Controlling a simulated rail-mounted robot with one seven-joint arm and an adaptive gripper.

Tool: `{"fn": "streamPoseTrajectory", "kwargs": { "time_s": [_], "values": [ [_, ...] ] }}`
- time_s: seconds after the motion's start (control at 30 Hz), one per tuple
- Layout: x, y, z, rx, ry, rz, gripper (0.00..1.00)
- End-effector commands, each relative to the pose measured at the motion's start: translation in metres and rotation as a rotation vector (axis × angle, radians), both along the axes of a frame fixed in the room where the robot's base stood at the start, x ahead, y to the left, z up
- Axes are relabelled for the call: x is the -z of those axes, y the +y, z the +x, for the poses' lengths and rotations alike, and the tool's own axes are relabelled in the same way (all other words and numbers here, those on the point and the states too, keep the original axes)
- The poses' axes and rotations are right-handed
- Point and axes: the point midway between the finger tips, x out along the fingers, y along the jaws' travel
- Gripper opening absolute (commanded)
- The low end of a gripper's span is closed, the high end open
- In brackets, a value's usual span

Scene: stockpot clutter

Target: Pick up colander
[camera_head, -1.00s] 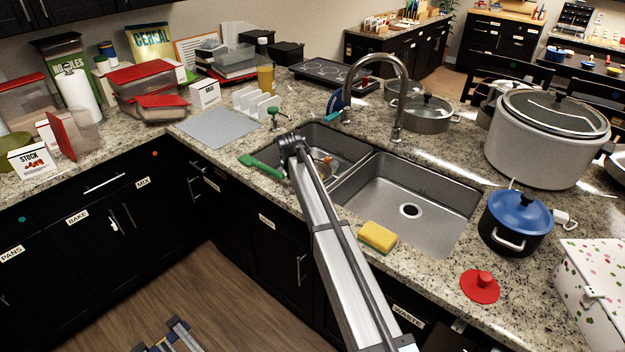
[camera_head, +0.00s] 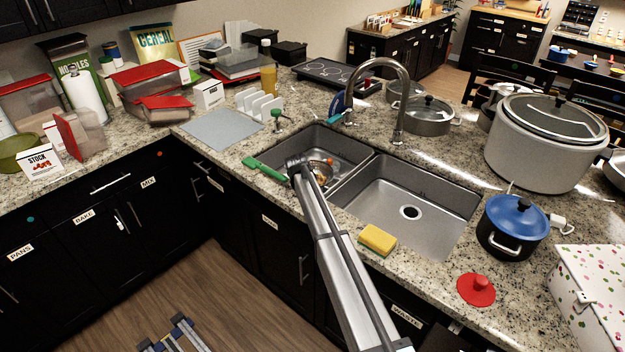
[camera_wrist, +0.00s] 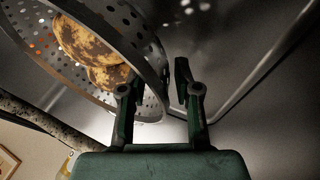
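The colander (camera_wrist: 118,32) is a grey metal bowl with round holes, large at the upper left of the wrist view. It holds brown, mottled, rounded food (camera_wrist: 92,45). In the head view, only a small part of it shows in the left sink basin, beyond the end of my arm. My gripper (camera_wrist: 157,72) is open, its two dark fingers apart. The colander's rim reaches into the space between the fingers, close to the left one; I cannot tell whether they touch. In the head view my gripper is hidden behind my arm.
The double sink (camera_head: 440,190) has steel walls and a tall curved faucet (camera_head: 402,95) behind it. A yellow sponge (camera_head: 378,239) is at the front edge. A blue-lidded pot (camera_head: 514,220) stands right of the sink.

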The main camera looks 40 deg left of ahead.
Motion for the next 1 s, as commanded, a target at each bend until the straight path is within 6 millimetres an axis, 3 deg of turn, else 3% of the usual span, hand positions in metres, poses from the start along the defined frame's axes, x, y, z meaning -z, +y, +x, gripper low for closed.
{"fn": "streamPoseTrajectory", "kwargs": {
  "time_s": [0.33,0.4,0.43,0.83,1.0],
  "values": [
    [0.010,0.003,0.005,0.000,-0.001,0.001,0.32],
    [0.010,0.003,0.005,0.000,-0.001,0.001,0.07],
    [0.010,0.003,0.005,0.000,-0.001,0.001,0.00],
    [0.008,0.003,0.004,0.000,0.000,0.001,0.00],
    [-0.006,0.003,0.004,0.000,0.001,0.002,0.00]
  ]
}}
